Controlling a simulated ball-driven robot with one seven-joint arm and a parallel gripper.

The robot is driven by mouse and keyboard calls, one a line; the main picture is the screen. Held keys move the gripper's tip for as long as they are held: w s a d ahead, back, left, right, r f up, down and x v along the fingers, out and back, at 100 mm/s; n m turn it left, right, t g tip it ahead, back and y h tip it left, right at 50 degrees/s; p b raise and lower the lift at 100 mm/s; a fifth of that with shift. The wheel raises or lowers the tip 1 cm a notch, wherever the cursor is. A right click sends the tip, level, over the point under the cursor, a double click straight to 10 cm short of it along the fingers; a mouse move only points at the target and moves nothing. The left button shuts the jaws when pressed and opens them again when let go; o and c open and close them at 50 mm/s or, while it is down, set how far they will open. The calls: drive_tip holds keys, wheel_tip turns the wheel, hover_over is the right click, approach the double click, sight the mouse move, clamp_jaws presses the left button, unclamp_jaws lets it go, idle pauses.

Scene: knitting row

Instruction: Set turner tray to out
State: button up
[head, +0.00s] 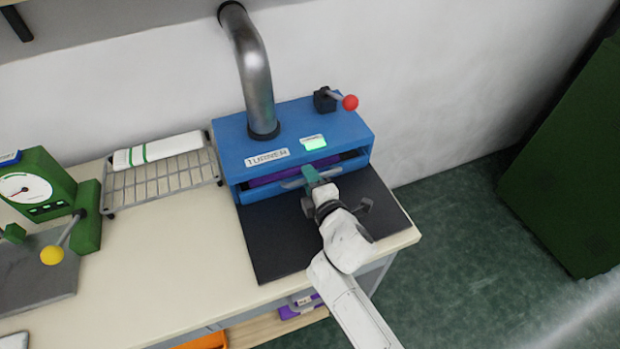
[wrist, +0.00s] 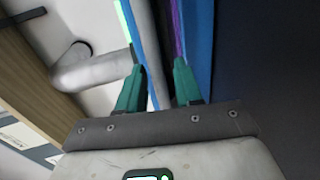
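The blue turner machine (head: 235,140) stands at the back right of the bench, with a lit green display and a red-knobbed lever on top. A purple piece (head: 270,178) shows inside its front slot, and a grey bar (head: 291,184) lies along the slot's front, seemingly the tray's handle. My gripper (head: 309,172) is at the slot front, by the bar's right part, hiding some of it. In the wrist view its green fingers (wrist: 158,70) are apart, with a pale grey strip and blue panel edge showing between them. I cannot tell whether they touch the bar.
A wire rack (head: 150,187) with a striped white cloth (head: 160,149) stands to the left. Further left is a green gauge device (head: 60,190) with a yellow-knobbed lever. A metal pipe (head: 253,75) rises from the machine.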

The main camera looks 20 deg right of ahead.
drive_tip(key=shift+w, duration=0.3)
drive_tip(key=shift+c, duration=0.4)
clamp_jaws()
